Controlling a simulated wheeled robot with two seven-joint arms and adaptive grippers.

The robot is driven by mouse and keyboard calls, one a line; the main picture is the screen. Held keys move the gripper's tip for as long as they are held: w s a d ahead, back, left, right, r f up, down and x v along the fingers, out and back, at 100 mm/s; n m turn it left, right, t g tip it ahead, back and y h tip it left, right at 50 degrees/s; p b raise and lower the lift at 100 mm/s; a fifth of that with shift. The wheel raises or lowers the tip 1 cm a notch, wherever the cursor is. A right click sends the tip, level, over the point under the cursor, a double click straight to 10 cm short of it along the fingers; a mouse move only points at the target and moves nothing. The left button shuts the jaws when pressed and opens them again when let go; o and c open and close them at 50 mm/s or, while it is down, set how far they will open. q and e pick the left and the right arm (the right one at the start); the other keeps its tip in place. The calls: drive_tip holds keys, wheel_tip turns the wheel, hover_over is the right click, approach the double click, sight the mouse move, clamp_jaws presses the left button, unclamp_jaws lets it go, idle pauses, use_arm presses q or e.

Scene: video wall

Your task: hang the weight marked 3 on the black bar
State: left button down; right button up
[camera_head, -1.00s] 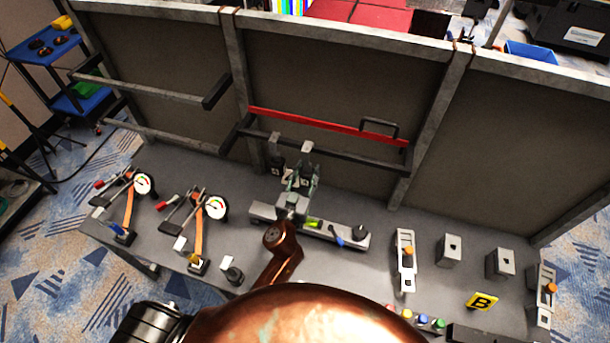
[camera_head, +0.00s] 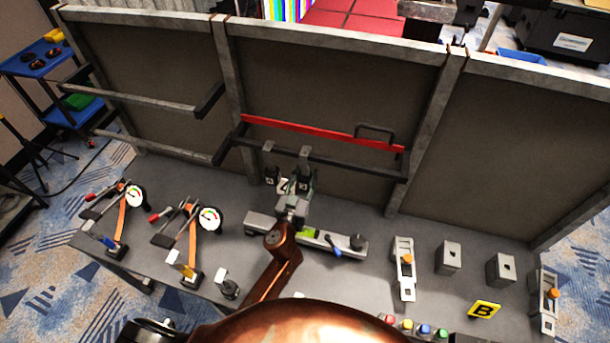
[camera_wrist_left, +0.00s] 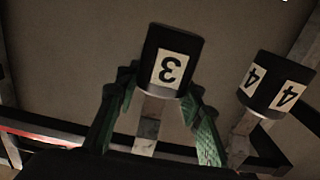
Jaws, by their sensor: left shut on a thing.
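The weight marked 3 (camera_head: 304,184) is a black cylinder with a white label and a pale metal hook strap. My left gripper (camera_head: 296,194) has its green fingers around it, shut on it; the wrist view shows the weight (camera_wrist_left: 170,65) between the fingers (camera_wrist_left: 160,92), its digit upside down. In the head view its strap top overlaps the black bar (camera_head: 350,165); I cannot tell whether the hook rests on the bar. The weight marked 4 (camera_wrist_left: 275,85) is beside it, left of it in the head view (camera_head: 271,175), its strap at the bar. My right gripper is out of view.
A red bar with a handle (camera_head: 330,133) runs just behind and above the black bar. A grey panel stands behind. The bench (camera_head: 370,215) holds gauges with clamps (camera_head: 209,219) at left, and grey blocks (camera_head: 448,258) and a yellow B sign (camera_head: 484,310) at right.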

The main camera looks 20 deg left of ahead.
use_arm(q)
drive_tip(key=shift+r, duration=0.1)
idle(0.3)
drive_tip(key=c, duration=1.4)
unclamp_jaws()
drive_tip(key=shift+s, duration=0.1)
drive_tip(key=shift+o, duration=0.9)
drive_tip(key=shift+f, duration=0.35)
drive_tip(key=s, duration=1.2)
drive_tip(key=shift+r, duration=0.2)
drive_tip(key=shift+d, duration=0.1)
